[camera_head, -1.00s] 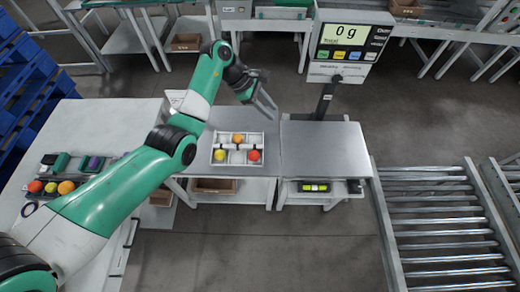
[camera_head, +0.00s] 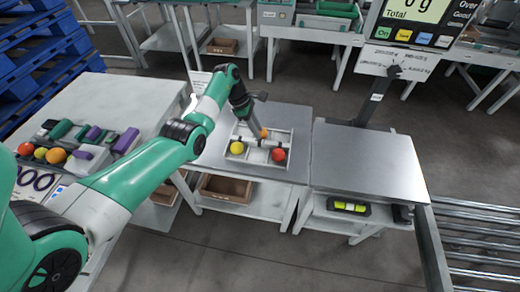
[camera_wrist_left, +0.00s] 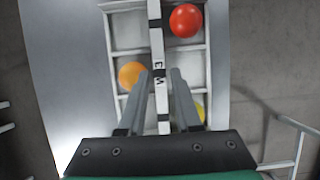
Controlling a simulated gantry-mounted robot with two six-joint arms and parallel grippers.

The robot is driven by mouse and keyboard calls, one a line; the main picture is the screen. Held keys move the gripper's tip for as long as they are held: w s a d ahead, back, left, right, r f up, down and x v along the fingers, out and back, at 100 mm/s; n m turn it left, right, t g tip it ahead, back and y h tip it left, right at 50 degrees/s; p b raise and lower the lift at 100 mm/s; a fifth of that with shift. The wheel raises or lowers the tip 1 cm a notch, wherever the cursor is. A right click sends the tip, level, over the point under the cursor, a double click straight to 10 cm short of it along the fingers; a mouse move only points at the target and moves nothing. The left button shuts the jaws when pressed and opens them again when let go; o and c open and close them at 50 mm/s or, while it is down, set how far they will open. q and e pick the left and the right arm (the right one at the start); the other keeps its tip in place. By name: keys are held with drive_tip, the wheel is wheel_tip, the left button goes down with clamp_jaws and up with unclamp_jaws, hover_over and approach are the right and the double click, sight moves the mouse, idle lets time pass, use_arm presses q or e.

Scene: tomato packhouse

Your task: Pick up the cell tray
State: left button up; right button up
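The cell tray (camera_head: 255,164) is a white divided tray on the left grey metal table top. It holds a yellow tomato (camera_head: 237,148), a red tomato (camera_head: 279,154) and an orange tomato (camera_head: 263,133). Some cells are empty. My left gripper (camera_head: 250,118) points down over the tray's far part. In the left wrist view the two fingers (camera_wrist_left: 162,72) straddle a white lettered bar (camera_wrist_left: 156,40) across the tray's middle, with narrow gaps beside it. Whether the tips touch the tray is unclear. The yellow tomato is partly hidden by a finger there. My right gripper is not in view.
A scale (camera_head: 370,160) with a display post stands right of the tray's table. A roller conveyor (camera_head: 480,245) lies further right. A white table (camera_head: 110,95) with several tomatoes and coloured blocks is at left.

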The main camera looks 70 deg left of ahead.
sight(266, 142)
use_arm(q)
drive_tip(key=shift+w+d+f, duration=0.15)
drive_tip(key=shift+f, duration=0.5)
drive_tip(key=shift+r, duration=0.1)
drive_tip(key=b+x, duration=0.4)
drive_tip(key=x, duration=0.1)
drive_tip(key=shift+w+b, duration=0.25)
drive_tip(key=shift+b, duration=0.15)
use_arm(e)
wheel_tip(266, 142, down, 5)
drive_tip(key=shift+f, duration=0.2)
use_arm(q)
clamp_jaws()
